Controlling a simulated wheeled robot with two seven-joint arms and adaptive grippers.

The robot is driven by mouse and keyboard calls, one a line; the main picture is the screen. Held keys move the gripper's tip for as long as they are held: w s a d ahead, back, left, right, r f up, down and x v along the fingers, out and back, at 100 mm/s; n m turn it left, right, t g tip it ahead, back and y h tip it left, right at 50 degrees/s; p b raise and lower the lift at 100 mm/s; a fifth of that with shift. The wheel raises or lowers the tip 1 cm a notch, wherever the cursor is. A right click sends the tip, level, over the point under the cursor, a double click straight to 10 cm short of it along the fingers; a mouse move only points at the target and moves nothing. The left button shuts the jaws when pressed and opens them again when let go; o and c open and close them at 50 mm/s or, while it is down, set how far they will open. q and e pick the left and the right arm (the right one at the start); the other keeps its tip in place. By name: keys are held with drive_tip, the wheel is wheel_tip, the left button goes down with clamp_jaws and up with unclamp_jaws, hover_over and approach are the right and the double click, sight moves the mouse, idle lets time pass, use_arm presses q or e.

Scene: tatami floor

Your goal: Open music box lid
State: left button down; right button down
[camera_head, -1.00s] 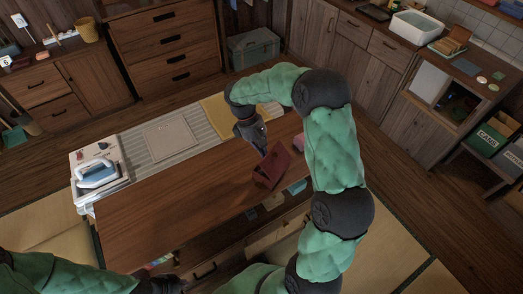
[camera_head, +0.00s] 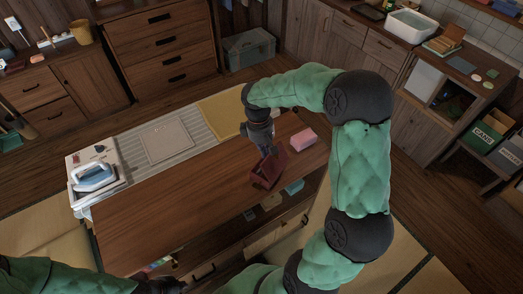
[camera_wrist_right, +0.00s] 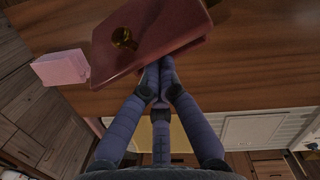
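The music box (camera_head: 264,178) is dark red and sits near the right end of the wooden table. A red panel, which looks like its lid (camera_head: 281,160), stands tilted up on its right side, so the box appears partly open. In the right wrist view, the box's red panel (camera_wrist_right: 150,42) with a round gold fitting fills the upper middle. My right gripper (camera_wrist_right: 162,72) has its fingertips together at the panel's near edge; whether they pinch it is unclear. It also shows at the box in the head view (camera_head: 266,150). My left gripper (camera_head: 166,286) is dark at the bottom edge, away from the box.
A pink block (camera_head: 303,141) lies on the table just right of the box, also in the wrist view (camera_wrist_right: 60,68). An iron (camera_head: 93,177) stands at the table's left end, and a pale square board (camera_head: 167,139) lies on the striped mat. The table's middle is clear.

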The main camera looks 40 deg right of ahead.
drive_tip(key=shift+s+d+r+t+y, duration=0.15)
drive_tip(key=shift+s+r+t, duration=0.1)
drive_tip(key=shift+s+t, duration=0.2)
drive_tip(key=shift+s+d+r+t+y, duration=0.15)
drive_tip(key=shift+s+r+t, duration=0.15)
drive_tip(key=shift+t, duration=0.25)
drive_tip(key=shift+s+r, duration=0.15)
drive_tip(key=shift+s, duration=0.3)
use_arm(q)
drive_tip(key=shift+r, duration=0.1)
use_arm(e)
drive_tip(key=shift+s, duration=0.1)
